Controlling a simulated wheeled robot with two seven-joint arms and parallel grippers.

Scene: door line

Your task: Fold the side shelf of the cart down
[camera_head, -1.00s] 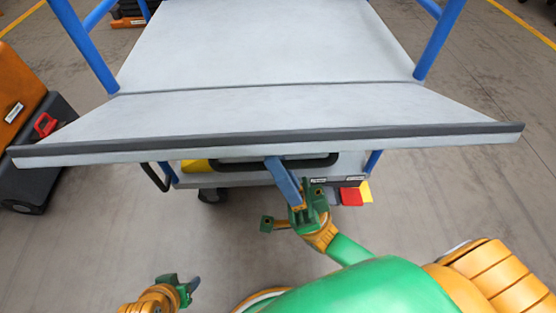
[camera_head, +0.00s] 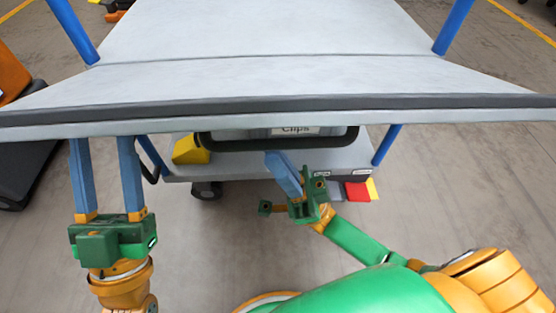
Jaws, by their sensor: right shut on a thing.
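The grey side shelf (camera_head: 270,80) of the cart sticks out towards me, roughly level, with a dark strip along its front edge. A black looped bar (camera_head: 230,144) shows below that edge. My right gripper (camera_head: 272,156) is below the shelf, its blue fingers close together with their tips at the lower run of the bar; the grip itself is hard to see. My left gripper (camera_head: 106,145) is below the shelf's left part, fingers pointing up and apart with a clear gap. Its fingertips are hidden behind the shelf's front edge.
The cart's grey top (camera_head: 260,28) lies behind the shelf between blue posts (camera_head: 455,25). A lower deck (camera_head: 235,172) carries a yellow item (camera_head: 190,151) and a box labelled "Clips" (camera_head: 295,131). A dark case (camera_head: 22,165) stands at left. Floor is free at right.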

